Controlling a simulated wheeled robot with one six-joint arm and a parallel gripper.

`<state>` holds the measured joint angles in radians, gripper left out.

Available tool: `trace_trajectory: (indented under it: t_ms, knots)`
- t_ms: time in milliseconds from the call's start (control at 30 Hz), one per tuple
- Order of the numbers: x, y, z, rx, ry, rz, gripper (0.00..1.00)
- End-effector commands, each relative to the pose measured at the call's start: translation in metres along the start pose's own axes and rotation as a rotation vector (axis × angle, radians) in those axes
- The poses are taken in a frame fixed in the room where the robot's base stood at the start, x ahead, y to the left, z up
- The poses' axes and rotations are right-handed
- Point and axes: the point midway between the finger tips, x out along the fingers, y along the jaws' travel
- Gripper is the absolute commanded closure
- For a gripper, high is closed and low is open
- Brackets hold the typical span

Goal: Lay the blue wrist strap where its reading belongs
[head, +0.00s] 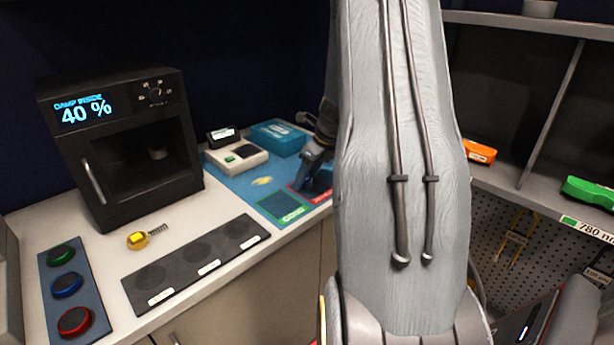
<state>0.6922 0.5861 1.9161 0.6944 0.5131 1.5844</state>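A blue mat (237,184) lies on the counter, with a green marked field (284,208) and a red marked field (322,197) at its front edge. My gripper (312,168) is low over the red field, partly hidden behind my arm. Dark blue shapes show around its fingertips; I cannot tell whether the blue wrist strap is among them, or whether the fingers are open or shut. A beige tester box (236,157) with a green button stands on the mat, a small dark display unit (222,136) behind it. The display's reading is not legible.
A black cabinet (120,150) showing "40 %" stands left. A small yellow item (138,240), a dark three-spot strip (195,262) and a button panel (70,290) lie in front. Shelves stand right. My arm blocks the middle.

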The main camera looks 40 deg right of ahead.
Motion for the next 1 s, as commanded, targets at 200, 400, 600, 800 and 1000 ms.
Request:
trace_trajectory:
  t_ms: [200, 400, 600, 800, 1000]
  knots:
    - [-0.003, 0.0, 0.001, -0.001, 0.0, -0.001, 0.42]
    - [-0.025, -0.001, 0.002, -0.001, -0.002, -0.003, 0.42]
    - [-0.065, -0.001, 0.002, 0.0, -0.003, -0.005, 0.42]
    - [-0.101, -0.001, 0.001, 0.0, -0.002, -0.004, 0.42]
    - [-0.119, 0.0, 0.001, 0.0, -0.001, -0.001, 0.42]
